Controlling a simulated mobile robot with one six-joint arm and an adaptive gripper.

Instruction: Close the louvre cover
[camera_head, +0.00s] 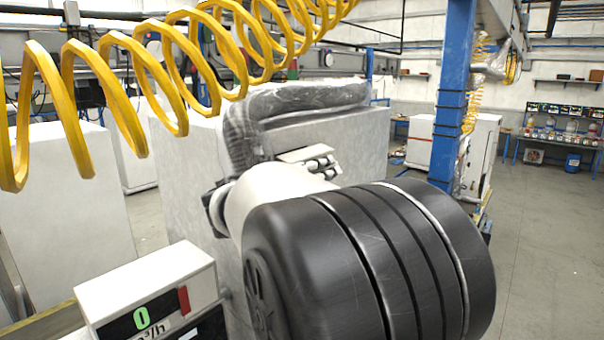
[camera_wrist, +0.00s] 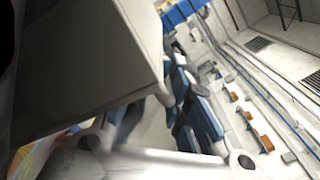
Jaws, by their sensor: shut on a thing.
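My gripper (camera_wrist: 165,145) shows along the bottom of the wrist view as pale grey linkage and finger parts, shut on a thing. A large plain grey panel (camera_wrist: 85,60) with a straight lower edge fills the upper left of the wrist view, close to the fingers; it looks like the louvre cover. The exact contact is hard to see.
A yellow coiled hose (camera_head: 150,80) hangs across the top left. A thick plastic-wrapped dark hose (camera_head: 300,97) lies over the cabinet. A meter box (camera_head: 150,285) with a green display stands at lower left. A blue post (camera_head: 452,100) rises at right; open floor (camera_head: 545,220) lies beyond.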

